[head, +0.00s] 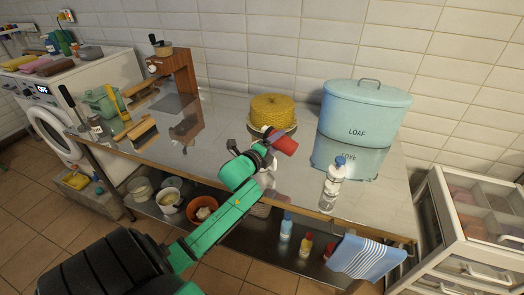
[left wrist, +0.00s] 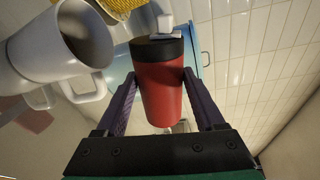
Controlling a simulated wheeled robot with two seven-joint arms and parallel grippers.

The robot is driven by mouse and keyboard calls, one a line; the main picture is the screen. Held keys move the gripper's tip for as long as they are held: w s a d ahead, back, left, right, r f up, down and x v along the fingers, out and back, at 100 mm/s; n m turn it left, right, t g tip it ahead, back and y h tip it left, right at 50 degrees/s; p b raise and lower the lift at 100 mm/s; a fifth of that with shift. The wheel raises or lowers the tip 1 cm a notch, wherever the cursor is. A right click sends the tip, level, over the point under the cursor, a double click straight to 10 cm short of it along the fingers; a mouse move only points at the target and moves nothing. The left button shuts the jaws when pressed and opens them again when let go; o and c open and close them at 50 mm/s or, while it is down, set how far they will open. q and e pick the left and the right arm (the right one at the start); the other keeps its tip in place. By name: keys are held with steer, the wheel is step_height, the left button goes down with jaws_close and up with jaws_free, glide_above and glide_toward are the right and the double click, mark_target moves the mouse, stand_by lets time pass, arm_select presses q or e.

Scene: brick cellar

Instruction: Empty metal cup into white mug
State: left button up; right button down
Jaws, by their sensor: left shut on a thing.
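My left gripper (head: 270,150) is above the metal table, in front of the yellow cake-like thing. In the left wrist view its two fingers (left wrist: 157,98) are shut on the sides of a red cup with a black band at one end (left wrist: 163,95). In the head view the red cup (head: 285,145) is strongly tilted, its red end to the right. Its inside and contents are hidden. The white mug (left wrist: 45,50) is beside the red cup at the left of the left wrist view, its mouth and handle showing. In the head view my gripper mostly hides the mug's area. My right gripper is out of view.
A blue loaf bin (head: 357,135) stands at the back right, with a clear bottle (head: 331,188) before it. The yellow thing (head: 273,111) is behind my gripper. A wooden stand (head: 184,85) is at left. Bare tabletop (head: 225,125) lies between.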

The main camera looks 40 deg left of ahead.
mark_target(291, 147)
arm_select(q)
steer(key=shift+d+f+m+y+b, duration=0.15)
steer(key=shift+d+f+m+b, duration=0.2)
steer(key=shift+f+m+b, duration=0.2)
steer(key=shift+d+f+m+y+b, duration=0.15)
steer(key=shift+d+f+m+b, duration=0.15)
steer(key=shift+f+m+b, duration=0.2)
steer(key=shift+r+m, duration=0.55)
steer(key=shift+m, duration=0.3)
steer(key=shift+f+m+y+b, duration=0.4)
steer(key=shift+f+m+b, duration=0.4)
steer(key=shift+f+b, duration=0.05)
steer(key=shift+w+r+m+t+p, duration=0.1)
steer(key=shift+r+m+t+p, duration=0.3)
steer(key=shift+r+m, duration=0.5)
steer(key=d+f+m+b, duration=0.1)
steer(key=m, duration=0.1)
steer(key=d+f+m+b, duration=0.1)
steer(key=m, duration=0.1)
steer(key=d+f+m+y+b, duration=0.1)
steer(key=d+f+m+b, duration=0.1)
steer(key=shift+w+d+m+t, duration=0.1)
steer(key=shift+w+m+t, duration=0.05)
steer(key=shift+m+t, duration=0.2)
step_height(291, 147, up, 6)
steer(key=p, duration=0.6)
steer(key=shift+r, duration=0.1)
steer(key=shift+f, duration=0.25)
